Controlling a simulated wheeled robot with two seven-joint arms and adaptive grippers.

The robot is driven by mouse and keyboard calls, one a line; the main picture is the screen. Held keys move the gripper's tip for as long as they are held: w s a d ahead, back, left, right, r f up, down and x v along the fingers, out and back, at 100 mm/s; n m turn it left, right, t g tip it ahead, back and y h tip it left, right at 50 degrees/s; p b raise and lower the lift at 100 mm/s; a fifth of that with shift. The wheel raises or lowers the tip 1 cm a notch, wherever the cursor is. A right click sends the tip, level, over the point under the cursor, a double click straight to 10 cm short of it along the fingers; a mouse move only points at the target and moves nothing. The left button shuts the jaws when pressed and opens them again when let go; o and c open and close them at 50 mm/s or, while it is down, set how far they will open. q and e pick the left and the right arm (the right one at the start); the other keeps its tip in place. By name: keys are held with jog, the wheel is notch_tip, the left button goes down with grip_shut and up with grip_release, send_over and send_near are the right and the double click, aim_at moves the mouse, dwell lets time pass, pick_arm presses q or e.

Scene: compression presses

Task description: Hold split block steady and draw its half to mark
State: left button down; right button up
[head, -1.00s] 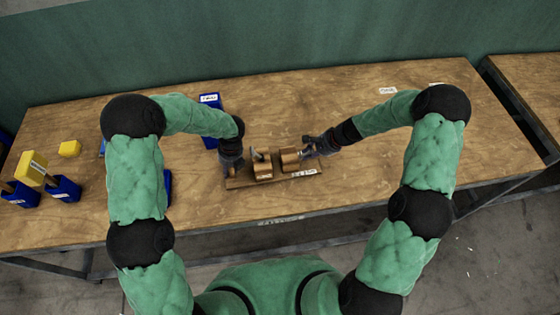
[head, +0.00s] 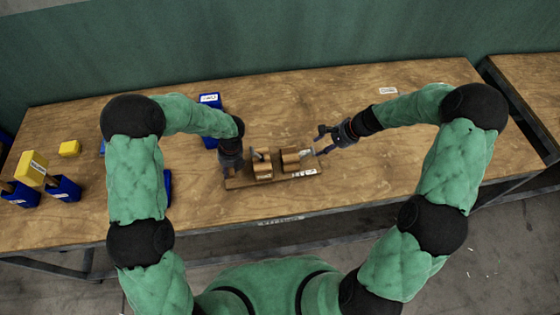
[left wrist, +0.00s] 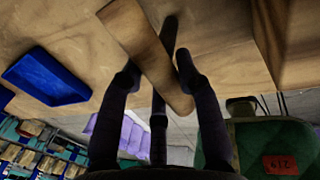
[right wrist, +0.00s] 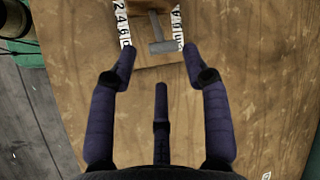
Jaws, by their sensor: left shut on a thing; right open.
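The split block stands on a wooden baseboard (head: 240,182) near the table's front edge. Its left half (head: 263,166) and right half (head: 291,159) are apart, with a gap between them. My left gripper (head: 233,162) is at the left end; in the left wrist view its fingers close on a wooden bar (left wrist: 150,55), though which part of the assembly this is I cannot tell. My right gripper (head: 322,143) is open and empty, right of the right half. In the right wrist view a grey T-shaped handle (right wrist: 160,44) lies beyond its fingertips, between numbered scales (right wrist: 123,22).
Yellow blocks (head: 70,148) and blue holders (head: 65,188) stand at the left of the table. A blue tray (head: 211,112) lies behind my left gripper. A small white label (head: 388,91) lies at the back right. The right side of the table is mostly clear.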

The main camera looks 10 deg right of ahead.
jog(key=shift+v, duration=2.15)
pick_arm(q)
jog(key=c, duration=0.8)
grip_release()
